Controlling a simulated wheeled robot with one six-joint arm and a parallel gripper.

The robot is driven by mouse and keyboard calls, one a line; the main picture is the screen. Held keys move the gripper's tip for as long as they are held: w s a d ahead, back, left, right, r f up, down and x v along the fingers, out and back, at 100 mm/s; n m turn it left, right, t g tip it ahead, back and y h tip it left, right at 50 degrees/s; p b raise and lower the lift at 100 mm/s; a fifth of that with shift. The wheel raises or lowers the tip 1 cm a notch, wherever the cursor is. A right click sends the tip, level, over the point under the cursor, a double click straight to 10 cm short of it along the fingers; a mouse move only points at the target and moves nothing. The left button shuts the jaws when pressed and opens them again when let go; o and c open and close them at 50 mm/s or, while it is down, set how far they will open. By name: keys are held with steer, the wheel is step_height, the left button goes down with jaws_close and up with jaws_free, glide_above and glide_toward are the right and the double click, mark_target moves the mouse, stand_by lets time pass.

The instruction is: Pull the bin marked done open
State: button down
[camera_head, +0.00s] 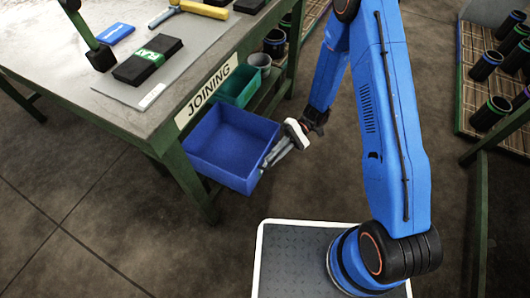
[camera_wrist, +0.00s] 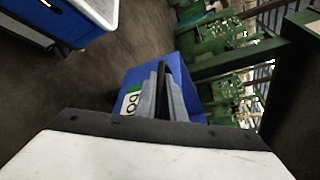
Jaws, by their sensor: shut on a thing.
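The blue bin (camera_head: 208,168) juts out from under the near edge of the bench marked JOINING, and its open top shows an empty inside. In the wrist view the bin (camera_wrist: 138,76) carries a white and green label (camera_wrist: 131,101) on which the letters "DO" show; the fingers hide the rest. My gripper (camera_head: 268,163) is at the bin's right side in the head view. In the wrist view my gripper (camera_wrist: 168,88) is shut on the bin, with a dark strip between its fingers. The exact grip spot is partly hidden.
A green bin (camera_head: 238,86) and a grey cup-like thing (camera_head: 260,60) sit behind the blue bin. The bench top (camera_head: 95,68) holds a black box (camera_head: 148,61) and tools. A green bench leg (camera_head: 196,188) stands close to the bin. Racks of dark sleeves (camera_head: 488,60) stand at right.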

steer(key=shift+d, duration=0.15)
steer(key=c, duration=2.1)
jaws_free()
steer(key=v, duration=1.7)
steer(key=shift+w+d+r, duration=0.1)
steer(key=shift+w, duration=0.05)
